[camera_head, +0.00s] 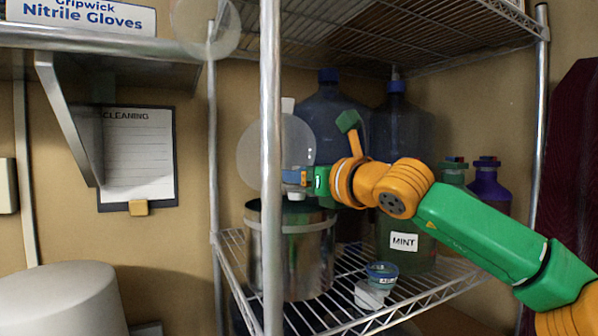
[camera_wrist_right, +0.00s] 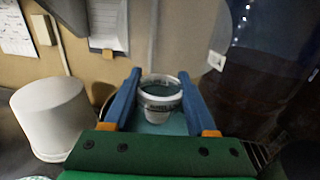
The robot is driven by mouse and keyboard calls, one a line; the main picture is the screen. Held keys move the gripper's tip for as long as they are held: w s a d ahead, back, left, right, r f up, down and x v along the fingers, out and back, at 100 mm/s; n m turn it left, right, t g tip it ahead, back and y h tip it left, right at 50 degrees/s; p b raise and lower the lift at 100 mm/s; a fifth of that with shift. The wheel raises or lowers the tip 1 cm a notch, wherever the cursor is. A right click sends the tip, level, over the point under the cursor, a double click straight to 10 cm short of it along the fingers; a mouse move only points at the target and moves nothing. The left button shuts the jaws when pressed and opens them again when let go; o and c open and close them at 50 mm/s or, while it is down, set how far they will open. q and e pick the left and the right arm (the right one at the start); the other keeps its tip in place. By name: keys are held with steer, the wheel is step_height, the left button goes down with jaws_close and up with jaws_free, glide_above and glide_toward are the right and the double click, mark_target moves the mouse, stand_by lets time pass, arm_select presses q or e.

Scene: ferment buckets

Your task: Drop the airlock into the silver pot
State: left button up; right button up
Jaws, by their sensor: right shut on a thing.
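The silver pot (camera_head: 292,262) stands on the wire shelf at the left, with its open mouth upward. My right gripper (camera_head: 296,178) is over the pot's mouth. Its blue fingers are shut on a small, pale, round cup-like piece with a label, the airlock (camera_wrist_right: 160,97), which shows between the fingertips in the right wrist view. My left gripper is not in view.
A small labelled tub (camera_head: 382,272) with a blue rim sits on the shelf right of the pot. Large dark bottles stand behind, one labelled MINT (camera_head: 404,242). A translucent disc (camera_head: 262,150) is behind the pot. A shelf post (camera_head: 271,120) stands in front of it.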

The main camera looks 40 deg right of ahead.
steer(key=shift+w+f, duration=0.15)
steer(key=shift+w, duration=0.05)
steer(key=o, duration=1.4)
steer(key=shift+s, duration=0.15)
steer(key=shift+o, duration=0.7)
steer(key=s+a+r+b, duration=0.1)
steer(key=s+a+r, duration=0.1)
steer(key=s, duration=0.5)
steer(key=shift+s+a+r, duration=0.25)
steer(key=shift+s+r, duration=0.05)
steer(key=shift+r, duration=0.3)
steer(key=shift+d, duration=0.1)
